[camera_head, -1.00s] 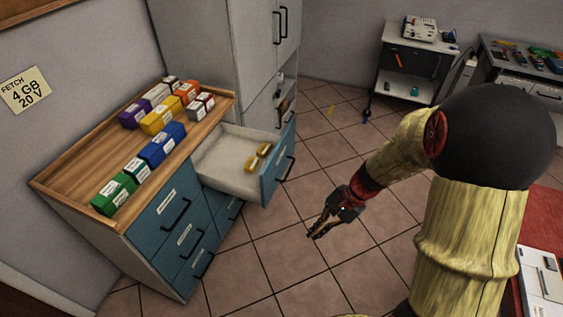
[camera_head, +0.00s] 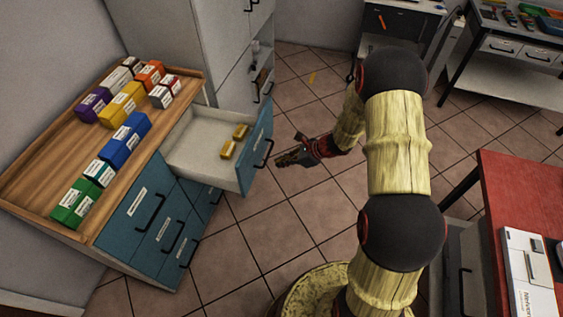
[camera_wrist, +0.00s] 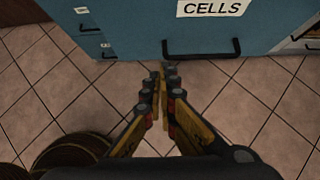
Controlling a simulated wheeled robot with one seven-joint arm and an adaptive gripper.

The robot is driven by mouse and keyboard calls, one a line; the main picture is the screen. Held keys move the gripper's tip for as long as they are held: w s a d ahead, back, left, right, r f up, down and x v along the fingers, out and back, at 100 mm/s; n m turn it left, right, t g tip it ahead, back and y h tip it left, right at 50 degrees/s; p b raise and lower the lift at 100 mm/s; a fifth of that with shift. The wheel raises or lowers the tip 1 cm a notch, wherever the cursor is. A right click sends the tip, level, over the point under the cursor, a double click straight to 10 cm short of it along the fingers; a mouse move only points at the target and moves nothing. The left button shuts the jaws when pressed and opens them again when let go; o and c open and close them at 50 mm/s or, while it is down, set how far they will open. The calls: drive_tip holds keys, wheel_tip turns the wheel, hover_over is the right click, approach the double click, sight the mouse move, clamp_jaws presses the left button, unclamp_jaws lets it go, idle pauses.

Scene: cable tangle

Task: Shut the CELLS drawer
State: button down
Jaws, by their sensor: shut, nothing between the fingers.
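The CELLS drawer (camera_head: 256,150) is pulled out of the teal cabinet, with its front swung well clear of the body. Two small yellow items lie inside on its pale floor. In the wrist view its teal front (camera_wrist: 135,25) carries the CELLS label (camera_wrist: 213,8) and a dark bar handle (camera_wrist: 201,48). My gripper (camera_head: 280,161) is shut and empty, just in front of the drawer front. The wrist view shows its fingertips (camera_wrist: 162,72) together, just below and left of the handle. I cannot tell whether they touch the drawer.
Closed teal drawers (camera_head: 150,225) sit left of the open one, under a wooden top (camera_head: 40,160) holding several coloured boxes. A tall grey cabinet (camera_head: 180,50) stands behind. A red-topped table (camera_head: 500,190) is at the right. Tiled floor (camera_head: 300,215) lies open before the drawer.

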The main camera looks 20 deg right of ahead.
sight(252, 167)
drive_tip(key=shift+w+a+f+b, duration=0.55)
drive_tip(key=shift+w+a+f, duration=0.3)
drive_tip(key=shift+a, duration=0.35)
drive_tip(key=shift+w+a+f+b, duration=0.55)
drive_tip(key=shift+w+a+f, duration=0.25)
drive_tip(key=shift+a, duration=0.35)
drive_tip(key=shift+w+a+f+b, duration=0.65)
drive_tip(key=shift+w+a, duration=0.25)
drive_tip(key=shift+a, duration=0.3)
drive_tip(key=shift+w+a, duration=0.2)
drive_tip(key=shift+a, duration=0.1)
drive_tip(key=w+a+p, duration=0.1)
drive_tip(key=w+a, duration=0.5)
drive_tip(key=a, duration=0.2)
drive_tip(key=w+a+p, duration=0.1)
drive_tip(key=w+a, duration=0.5)
drive_tip(key=a, duration=0.3)
drive_tip(key=w+a+p, duration=0.2)
drive_tip(key=w+a, duration=0.5)
drive_tip(key=a, duration=0.2)
